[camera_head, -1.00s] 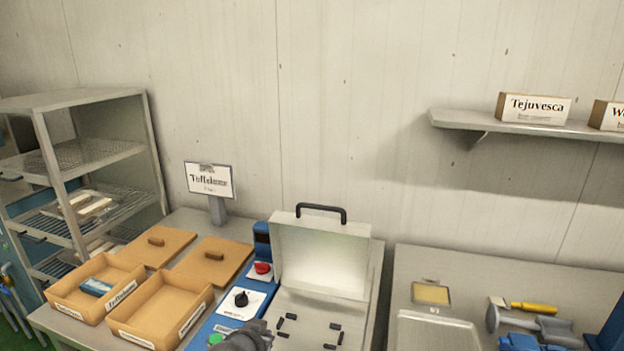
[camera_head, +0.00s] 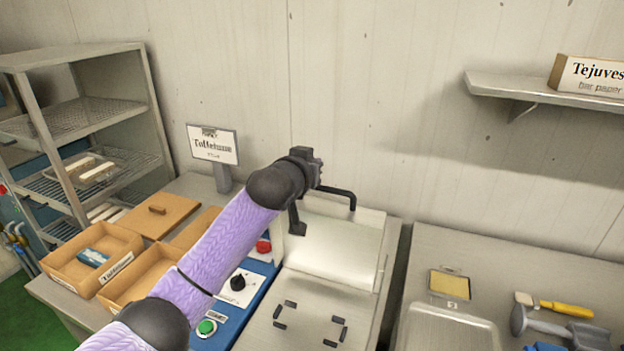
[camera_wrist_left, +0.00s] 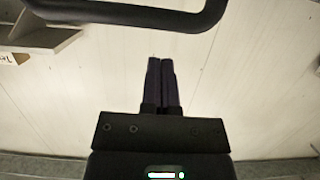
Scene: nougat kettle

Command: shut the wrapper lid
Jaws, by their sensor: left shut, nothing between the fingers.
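The wrapper lid (camera_head: 342,246) stands open at the back of the wrapper (camera_head: 300,322), its pale inner face toward me. Its black handle (camera_head: 347,196) sticks up from the top edge. My left gripper (camera_head: 309,166) is above the lid's upper left part, beside the handle; its fingertips are hard to make out in the head view. In the left wrist view its two fingers (camera_wrist_left: 161,80) are shut and empty. The handle (camera_wrist_left: 135,17) crosses the top of that view, apart from the fingers in the picture. My right gripper is not in view.
Blue control panel (camera_head: 235,295) with knobs lies left of the wrapper, partly behind my arm. Cardboard boxes (camera_head: 90,258), a sign (camera_head: 212,146) and a rack (camera_head: 70,110) are further left. A tray (camera_head: 445,330) and tools stand right. A wall shelf (camera_head: 540,93) is above.

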